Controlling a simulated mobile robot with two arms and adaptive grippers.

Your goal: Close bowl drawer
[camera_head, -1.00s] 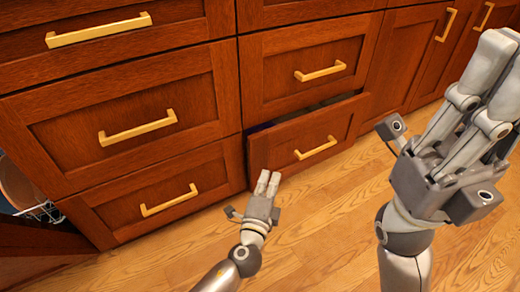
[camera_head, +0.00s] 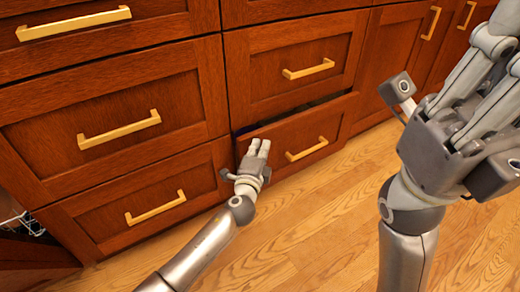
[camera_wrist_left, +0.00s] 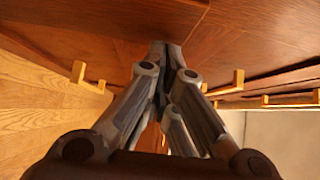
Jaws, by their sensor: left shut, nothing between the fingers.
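The bowl drawer (camera_head: 328,124) is the bottom drawer of the middle column in the head view. It stands slightly open, with a narrow dark gap along its top edge. Its gold bar handle (camera_head: 307,149) is right of my left gripper. My left gripper (camera_head: 259,146) is shut and empty, with its fingertips at the left part of the drawer front, seemingly against it. In the left wrist view, the closed fingertips (camera_wrist_left: 165,48) meet reddish wood. My right gripper is large at the right of the head view, away from the drawer; its fingertips are cut off.
A closed drawer (camera_head: 295,62) sits directly above. A column of closed drawers (camera_head: 125,125) with gold handles stands to the left. A white wire rack (camera_head: 25,222) shows at the far left. The wooden floor (camera_head: 310,235) in front is clear.

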